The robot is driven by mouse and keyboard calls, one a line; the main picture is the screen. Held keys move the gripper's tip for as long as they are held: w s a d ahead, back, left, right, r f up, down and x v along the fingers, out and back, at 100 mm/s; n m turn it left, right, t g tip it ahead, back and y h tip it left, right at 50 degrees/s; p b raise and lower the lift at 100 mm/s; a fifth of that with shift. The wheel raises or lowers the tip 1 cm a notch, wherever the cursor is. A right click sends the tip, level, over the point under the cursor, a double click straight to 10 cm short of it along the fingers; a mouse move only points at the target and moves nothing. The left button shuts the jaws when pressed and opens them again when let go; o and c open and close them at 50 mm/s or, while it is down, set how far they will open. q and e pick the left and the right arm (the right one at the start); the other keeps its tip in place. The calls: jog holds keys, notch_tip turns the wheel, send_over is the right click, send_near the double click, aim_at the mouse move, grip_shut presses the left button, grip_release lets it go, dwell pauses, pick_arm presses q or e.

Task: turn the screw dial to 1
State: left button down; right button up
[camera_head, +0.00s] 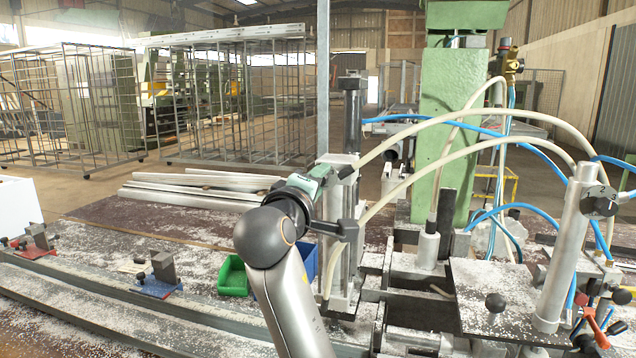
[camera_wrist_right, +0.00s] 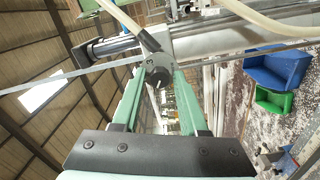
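A round dark dial knob (camera_wrist_right: 160,78) with a light pointer mark sits on a grey housing in the right wrist view. A digit like 3 shows above it; the exact setting is too small to read. My right gripper (camera_wrist_right: 163,72) has its two green fingers parted, one on each side of this knob; I cannot tell if they touch it. In the head view my right gripper (camera_head: 318,178) is at the upper part of the metal clamp post (camera_head: 343,235), and the knob is hidden there. My left gripper is not in view.
Another dark dial (camera_head: 600,203) with digits sits on a post at the right. Hoses arch over the bench between the posts. A green bin (camera_head: 233,277) and a blue bin (camera_head: 307,258) stand left of the clamp. A green column (camera_head: 450,120) rises behind.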

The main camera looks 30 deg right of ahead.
jog(key=shift+o, duration=1.2)
jog(key=b+v, duration=0.3)
jog(key=v, duration=0.9)
jog(key=shift+a, duration=0.25)
jog(key=shift+s, duration=0.1)
